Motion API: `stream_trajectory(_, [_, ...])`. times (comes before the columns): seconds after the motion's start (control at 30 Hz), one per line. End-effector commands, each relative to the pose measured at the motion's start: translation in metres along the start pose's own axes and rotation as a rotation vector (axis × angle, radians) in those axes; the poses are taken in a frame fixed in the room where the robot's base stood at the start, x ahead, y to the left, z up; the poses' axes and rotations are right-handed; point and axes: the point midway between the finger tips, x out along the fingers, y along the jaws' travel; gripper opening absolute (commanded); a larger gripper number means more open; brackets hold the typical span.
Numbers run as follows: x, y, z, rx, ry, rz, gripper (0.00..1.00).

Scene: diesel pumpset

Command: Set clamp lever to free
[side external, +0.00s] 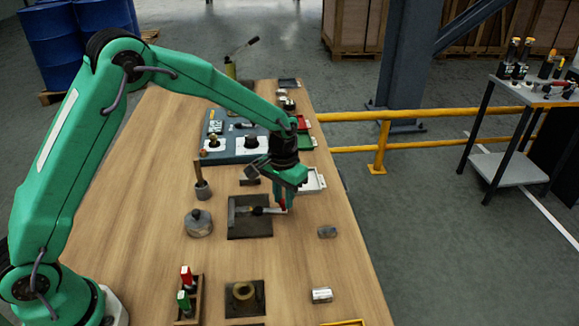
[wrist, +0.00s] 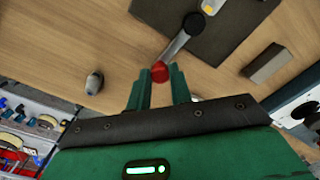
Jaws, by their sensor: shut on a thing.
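The clamp lever (side external: 268,211) sits on a dark square plate (side external: 250,230) on the wooden table. In the wrist view the lever (wrist: 177,46) is a grey bar. It runs from a black round pivot (wrist: 195,22) to a red knob (wrist: 160,72). The dark plate (wrist: 232,35) lies under the pivot end. My gripper (side external: 279,205) is at the right edge of the plate, with the lever pointing right to it. In the wrist view my gripper (wrist: 161,77) has its green fingers shut on the red knob. The fingers partly hide the knob.
A small grey block (side external: 327,232) lies right of the plate. A round grey lidded pot (side external: 198,223) and a cup with a wooden handle (side external: 202,190) stand left. A ring on a dark plate (side external: 244,293) lies in front.

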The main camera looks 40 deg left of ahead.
Motion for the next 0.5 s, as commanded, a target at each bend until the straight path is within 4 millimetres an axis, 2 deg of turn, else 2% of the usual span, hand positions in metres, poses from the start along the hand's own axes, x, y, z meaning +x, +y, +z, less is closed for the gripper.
stream_trajectory(0.27, [-0.0004,0.0006,0.0010,0.016,0.000,0.000,0.00])
stream_trajectory(0.5, [-0.0005,0.0036,0.0055,0.097,-0.001,0.000,0.00])
